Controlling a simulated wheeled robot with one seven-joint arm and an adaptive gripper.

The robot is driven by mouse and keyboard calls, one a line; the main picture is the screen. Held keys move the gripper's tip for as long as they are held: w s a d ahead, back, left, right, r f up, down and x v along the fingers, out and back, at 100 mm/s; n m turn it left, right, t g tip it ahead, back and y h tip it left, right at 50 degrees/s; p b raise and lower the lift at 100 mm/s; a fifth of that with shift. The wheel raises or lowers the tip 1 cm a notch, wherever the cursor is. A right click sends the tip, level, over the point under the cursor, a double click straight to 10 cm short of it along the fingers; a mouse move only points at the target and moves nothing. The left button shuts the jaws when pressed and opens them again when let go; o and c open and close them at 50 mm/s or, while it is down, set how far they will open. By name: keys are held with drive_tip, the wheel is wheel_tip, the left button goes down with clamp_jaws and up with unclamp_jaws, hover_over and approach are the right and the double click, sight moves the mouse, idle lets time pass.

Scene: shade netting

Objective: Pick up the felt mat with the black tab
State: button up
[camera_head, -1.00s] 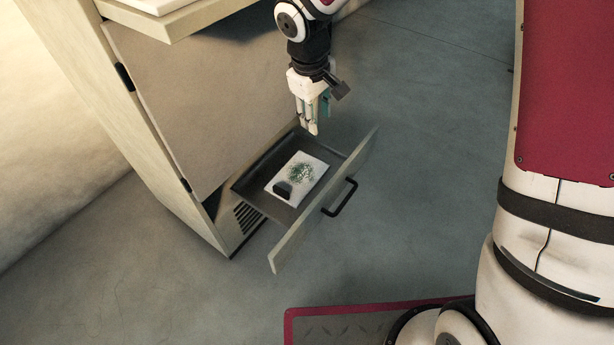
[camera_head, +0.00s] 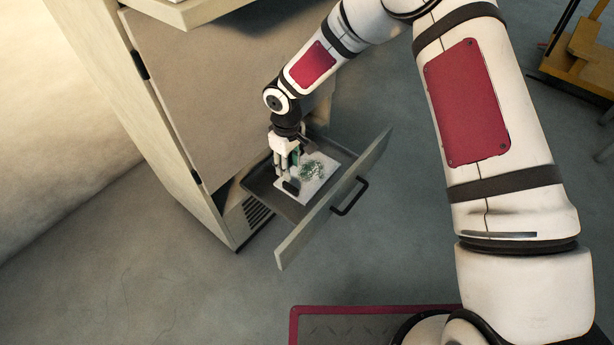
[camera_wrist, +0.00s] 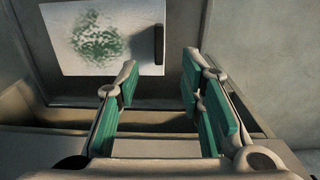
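The felt mat (camera_head: 318,170) is a white sheet with a green speckled patch and a black tab (camera_head: 291,187) at one edge. It lies flat in the open drawer (camera_head: 268,189). The mat also shows in the wrist view (camera_wrist: 70,40), with its black tab (camera_wrist: 159,44) standing at its right edge. My gripper (camera_head: 285,174) points down over the drawer, close to the tab in the head view. In the wrist view my gripper (camera_wrist: 160,85) has its green-padded fingers apart with nothing between them. The exact height above the tab is unclear.
The drawer front (camera_head: 335,200) with its dark handle (camera_head: 350,197) stands out from the pale cabinet (camera_head: 215,80). The cabinet body rises close behind my gripper. The floor (camera_head: 180,290) in front is clear. A yellow-orange stand (camera_head: 585,60) is at the far right.

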sight(290, 186)
wheel_tip(290, 186, down, 6)
drive_tip(key=shift+b, duration=0.75)
drive_tip(key=shift+w+a+f+b, duration=0.15)
drive_tip(key=shift+f+b, duration=0.5)
drive_tip(key=shift+f, duration=0.7)
drive_tip(key=shift+w+d+f+b, duration=0.1)
drive_tip(key=shift+f+b, duration=0.5)
drive_tip(key=shift+f, duration=0.7)
drive_tip(key=shift+c, duration=0.6)
clamp_jaws()
